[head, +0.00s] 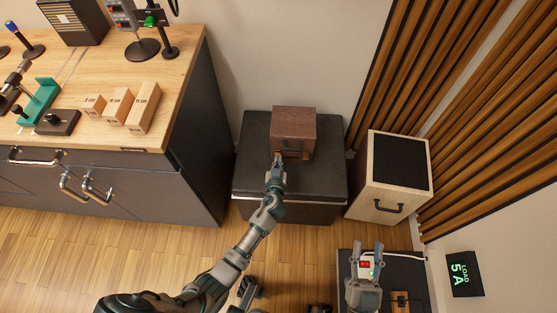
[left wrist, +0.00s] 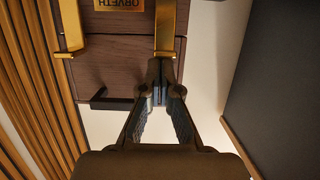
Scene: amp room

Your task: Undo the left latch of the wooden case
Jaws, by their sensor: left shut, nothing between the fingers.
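The brown wooden case (head: 294,122) sits on a dark grey box. In the left wrist view its front appears upside down, with a brass nameplate (left wrist: 119,4) and two brass latches. One latch (left wrist: 167,28) is at the picture's right, which is the case's left latch; the other (left wrist: 70,30) is at the picture's left. My left gripper (head: 277,159) is at the left part of the case front. In the wrist view its shut, empty fingertips (left wrist: 159,85) are close to the end of the left latch; contact is unclear. My right gripper (head: 368,249) is open, away from the case.
The dark grey box (head: 255,180) has bare room around the case. A wooden workbench (head: 110,70) is at the left. A device with a red switch (head: 365,264) is by my right gripper.

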